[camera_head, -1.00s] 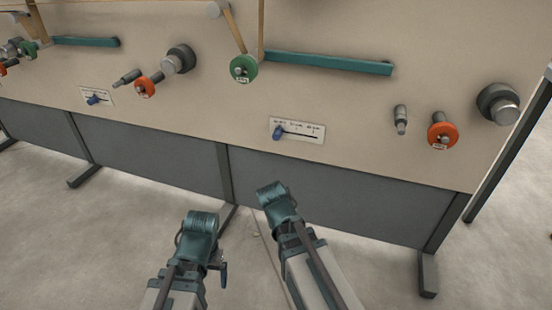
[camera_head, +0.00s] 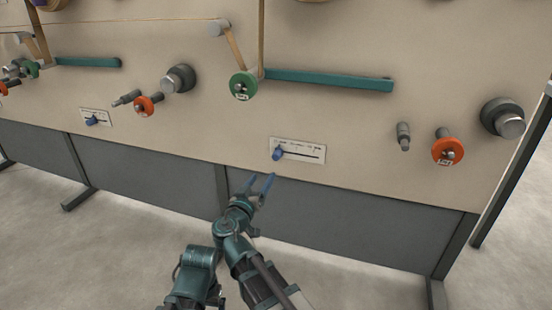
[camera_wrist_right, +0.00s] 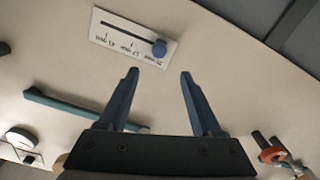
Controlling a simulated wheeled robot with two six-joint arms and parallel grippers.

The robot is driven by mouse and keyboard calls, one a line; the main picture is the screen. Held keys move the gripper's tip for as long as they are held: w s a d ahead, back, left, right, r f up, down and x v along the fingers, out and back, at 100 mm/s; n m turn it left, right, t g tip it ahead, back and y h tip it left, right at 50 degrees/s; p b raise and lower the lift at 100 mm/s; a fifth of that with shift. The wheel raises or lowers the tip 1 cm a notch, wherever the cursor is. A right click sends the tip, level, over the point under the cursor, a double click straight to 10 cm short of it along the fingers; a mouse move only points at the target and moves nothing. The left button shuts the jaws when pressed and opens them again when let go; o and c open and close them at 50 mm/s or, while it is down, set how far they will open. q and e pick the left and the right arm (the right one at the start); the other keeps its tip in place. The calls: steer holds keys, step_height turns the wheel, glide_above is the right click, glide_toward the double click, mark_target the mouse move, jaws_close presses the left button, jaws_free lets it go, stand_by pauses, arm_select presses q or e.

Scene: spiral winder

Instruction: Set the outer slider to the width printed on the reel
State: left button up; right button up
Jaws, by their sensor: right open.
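A white scale plate (camera_head: 308,153) on the beige panel carries a blue slider knob (camera_head: 277,154) at its left end. In the right wrist view the same knob (camera_wrist_right: 159,48) sits at the right end of the slot, beside printed marks too blurred to read. My right gripper (camera_head: 262,181) is open and empty, just below and left of this plate, apart from the knob. A second blue slider knob (camera_head: 91,120) is on another plate further left. A green reel (camera_head: 242,86) and an orange reel (camera_head: 447,151) bear small labels I cannot read. My left gripper does not show.
A teal bar (camera_head: 330,80) runs right from the green reel. A grey peg (camera_head: 403,137) and a dark-and-silver knob (camera_head: 502,118) stick out at the right. Another orange reel (camera_head: 146,106) is at the left. The panel around the near scale plate is clear.

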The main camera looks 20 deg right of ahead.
mark_target(275, 159)
steer(key=x, duration=1.3)
steer(key=shift+w+d, duration=0.25)
steer(key=shift+w, duration=0.05)
jaws_close()
stand_by(0.9)
